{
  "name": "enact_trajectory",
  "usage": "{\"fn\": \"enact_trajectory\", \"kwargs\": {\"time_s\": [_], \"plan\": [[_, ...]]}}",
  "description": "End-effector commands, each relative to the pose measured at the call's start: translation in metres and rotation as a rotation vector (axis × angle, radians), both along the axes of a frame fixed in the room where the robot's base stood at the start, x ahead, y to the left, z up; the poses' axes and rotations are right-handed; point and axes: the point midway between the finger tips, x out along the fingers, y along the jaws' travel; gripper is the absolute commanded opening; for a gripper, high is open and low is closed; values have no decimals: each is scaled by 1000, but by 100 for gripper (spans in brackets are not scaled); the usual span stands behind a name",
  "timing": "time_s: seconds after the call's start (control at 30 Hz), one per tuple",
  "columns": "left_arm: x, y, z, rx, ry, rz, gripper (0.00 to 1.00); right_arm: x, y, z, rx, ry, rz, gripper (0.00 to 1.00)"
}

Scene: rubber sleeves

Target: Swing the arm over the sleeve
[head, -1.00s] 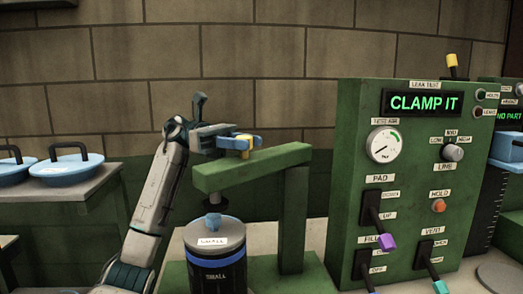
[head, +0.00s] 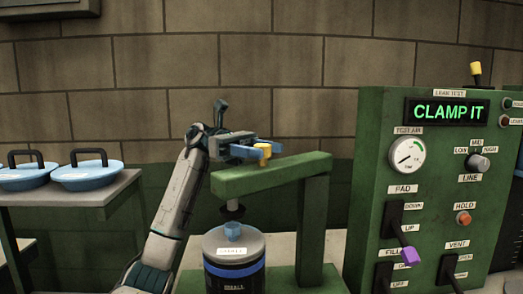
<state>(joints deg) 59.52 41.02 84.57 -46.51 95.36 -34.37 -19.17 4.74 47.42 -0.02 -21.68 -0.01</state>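The green swing arm (head: 270,175) reaches left from its green post (head: 313,230). A dark pad (head: 232,210) hangs under its left end. The dark sleeve (head: 234,280) stands upright below that end, with a grey top, a blue band, a blue knob (head: 232,230) and a label. In this view the pad lines up just above the knob with a small gap; depth is hard to judge. My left gripper (head: 263,151) has its blue fingers on either side of the yellow handle (head: 264,147) on top of the arm and appears shut on it. My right gripper is out of view.
A green test panel (head: 370,170) stands at right with a gauge, switches and a display (head: 446,111) reading CLAMP IT. A side table (head: 100,190) at left holds blue lidded discs (head: 88,174). A brick wall is behind.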

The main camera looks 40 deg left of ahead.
Motion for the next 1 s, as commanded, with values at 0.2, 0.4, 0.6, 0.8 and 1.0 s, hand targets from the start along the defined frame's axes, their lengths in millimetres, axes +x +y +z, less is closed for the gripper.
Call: {"fn": "enact_trajectory", "kwargs": {"time_s": [0.2, 0.4, 0.6, 0.8, 1.0], "plan": [[1, 7, -1, 0, 0, 1, 52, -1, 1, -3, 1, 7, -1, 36], [3, 42, -1, -1, 1, 4, 52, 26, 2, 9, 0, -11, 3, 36], [5, 83, -1, -3, 0, 2, 52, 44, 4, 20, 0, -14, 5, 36], [6, 104, -1, -2, 0, 1, 52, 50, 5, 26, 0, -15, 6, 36], [6, 109, -1, -1, 0, 0, 52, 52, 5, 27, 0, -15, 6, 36]]}}
